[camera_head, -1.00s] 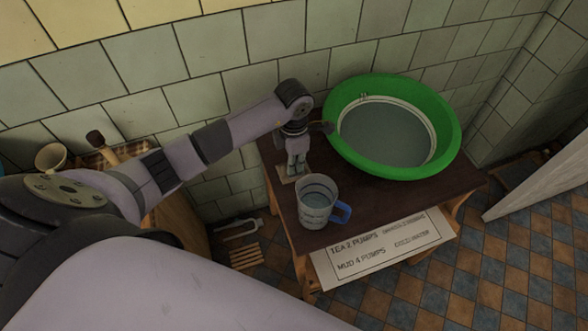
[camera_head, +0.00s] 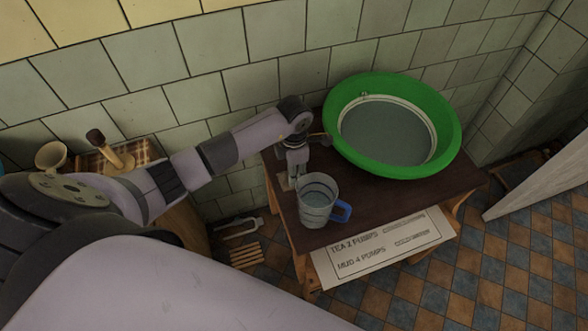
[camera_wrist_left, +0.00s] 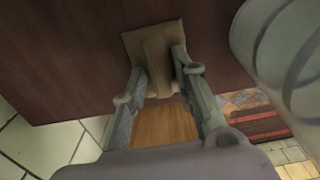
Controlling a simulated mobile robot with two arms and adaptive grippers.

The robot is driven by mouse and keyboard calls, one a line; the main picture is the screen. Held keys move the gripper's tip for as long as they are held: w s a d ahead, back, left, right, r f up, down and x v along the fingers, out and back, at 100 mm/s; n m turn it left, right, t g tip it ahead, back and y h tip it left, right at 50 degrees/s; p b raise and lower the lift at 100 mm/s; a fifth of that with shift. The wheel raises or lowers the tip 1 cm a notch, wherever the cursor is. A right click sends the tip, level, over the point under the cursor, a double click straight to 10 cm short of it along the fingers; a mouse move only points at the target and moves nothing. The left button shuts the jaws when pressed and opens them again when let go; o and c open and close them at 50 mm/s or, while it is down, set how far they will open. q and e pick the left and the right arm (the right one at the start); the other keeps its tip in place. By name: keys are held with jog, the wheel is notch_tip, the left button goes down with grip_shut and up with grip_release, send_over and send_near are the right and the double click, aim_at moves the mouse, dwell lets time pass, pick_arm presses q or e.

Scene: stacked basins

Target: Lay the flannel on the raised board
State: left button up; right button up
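A small brown cloth, which looks like the flannel (camera_wrist_left: 152,45), lies at the near-left edge of the dark tabletop, with a fold down its middle. It also shows as a pale patch in the head view (camera_head: 282,182), partly behind my gripper. My left gripper (camera_wrist_left: 157,64) is over the cloth, fingers pointing down and spread apart on either side of the fold; in the head view my left gripper (camera_head: 292,180) is beside the jug. I cannot tell which surface is the raised board. My right gripper is not in view.
A clear jug (camera_head: 316,203) with a blue handle stands close to the gripper. A green basin (camera_head: 447,110) takes up the back of the dark table (camera_head: 385,190). A lettered sign (camera_head: 385,247) is below the tabletop. A brush (camera_head: 108,148) stands at the left.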

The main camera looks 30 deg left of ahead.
pick_arm(q)
jog(key=shift+o, duration=0.5)
jog(key=shift+r, duration=0.2)
notch_tip(320, 180, up, 12)
jog(key=shift+f, duration=0.1)
dwell(0.5)
